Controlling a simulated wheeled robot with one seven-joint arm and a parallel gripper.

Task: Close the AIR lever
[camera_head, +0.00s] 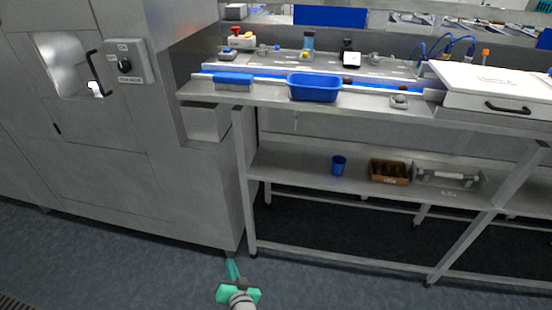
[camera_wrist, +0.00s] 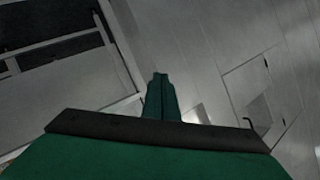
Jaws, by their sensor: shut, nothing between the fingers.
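I cannot make out a lever marked AIR in either view. Curved blue hoses (camera_head: 446,44) stand at the back right of the bench, and the fittings there are too small to read. A grey box with a black rotary switch (camera_head: 125,64) is on the steel cabinet at the left; its lettering is too small to read surely. My green gripper (camera_head: 232,268) is low over the floor, in front of the cabinet's lower right corner. In the wrist view its fingers (camera_wrist: 160,82) are together, with nothing between them.
The steel bench (camera_head: 270,99) carries a blue tray (camera_head: 314,88), a blue brush-like block (camera_head: 233,80) and a white lidded box (camera_head: 495,84) with a black handle. Its lower shelf (camera_head: 290,166) holds a blue cup (camera_head: 338,165) and a brown box (camera_head: 389,171). The floor in front is clear.

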